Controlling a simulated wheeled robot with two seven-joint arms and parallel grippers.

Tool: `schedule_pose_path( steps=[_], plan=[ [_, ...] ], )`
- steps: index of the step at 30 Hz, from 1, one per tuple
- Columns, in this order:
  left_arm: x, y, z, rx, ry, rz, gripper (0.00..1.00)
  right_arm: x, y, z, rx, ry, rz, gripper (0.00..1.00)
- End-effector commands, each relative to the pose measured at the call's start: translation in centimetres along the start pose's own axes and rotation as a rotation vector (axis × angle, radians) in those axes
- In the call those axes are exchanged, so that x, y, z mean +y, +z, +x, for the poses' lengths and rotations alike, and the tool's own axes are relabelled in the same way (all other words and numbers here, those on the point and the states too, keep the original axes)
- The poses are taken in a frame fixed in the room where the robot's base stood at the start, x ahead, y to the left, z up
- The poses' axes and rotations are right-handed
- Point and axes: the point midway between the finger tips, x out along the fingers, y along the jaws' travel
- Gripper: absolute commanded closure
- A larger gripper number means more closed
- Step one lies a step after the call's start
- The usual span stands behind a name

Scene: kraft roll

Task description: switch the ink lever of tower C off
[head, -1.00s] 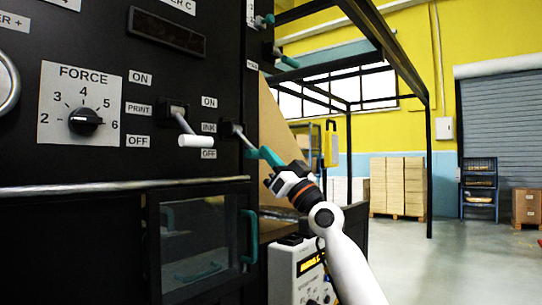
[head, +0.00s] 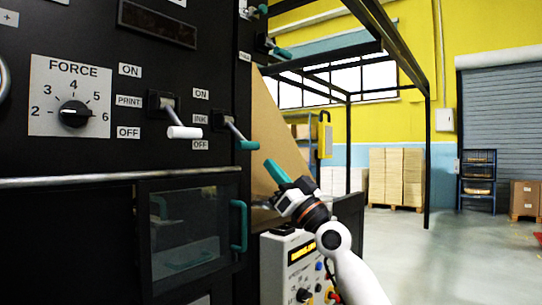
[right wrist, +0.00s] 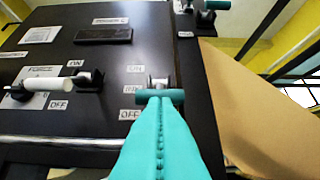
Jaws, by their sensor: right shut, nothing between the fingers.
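The ink lever (head: 246,145) has a teal crossbar handle on a short stem. It sticks out of the black panel beside the ON, INK and OFF labels, its handle at the height of OFF in the head view. It also shows in the right wrist view (right wrist: 174,96). My right gripper (head: 269,163) is shut and empty, its teal fingers just right of and below the handle in the head view. In the right wrist view the fingertips (right wrist: 160,103) overlap the handle's lower edge; I cannot tell whether they touch. My left gripper is not in view.
A white-handled print lever (head: 185,132) is left of the ink lever. A FORCE dial (head: 74,114) is further left. A metal rail (head: 90,180) and a glass door (head: 190,235) are below. A brown kraft sheet (head: 275,135) slopes at the right. Open floor lies further right.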

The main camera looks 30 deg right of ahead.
Motion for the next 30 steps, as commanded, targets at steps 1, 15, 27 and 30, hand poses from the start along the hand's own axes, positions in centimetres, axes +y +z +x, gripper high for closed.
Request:
schedule_pose_path(
  steps=[1,15,27,30],
  plan=[
    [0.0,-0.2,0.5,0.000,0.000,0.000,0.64,0.0,-0.7,-1.0,0.001,0.000,-0.001,1.00],
    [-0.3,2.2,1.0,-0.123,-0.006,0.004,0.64,0.0,-1.5,-2.5,-0.004,0.000,-0.002,1.00],
    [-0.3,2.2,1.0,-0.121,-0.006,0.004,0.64,0.3,-2.3,-2.7,0.012,0.005,-0.001,1.00],
    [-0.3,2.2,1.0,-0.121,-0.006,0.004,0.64,1.6,-5.3,-3.7,0.076,0.028,-0.002,1.00]
  ],
)
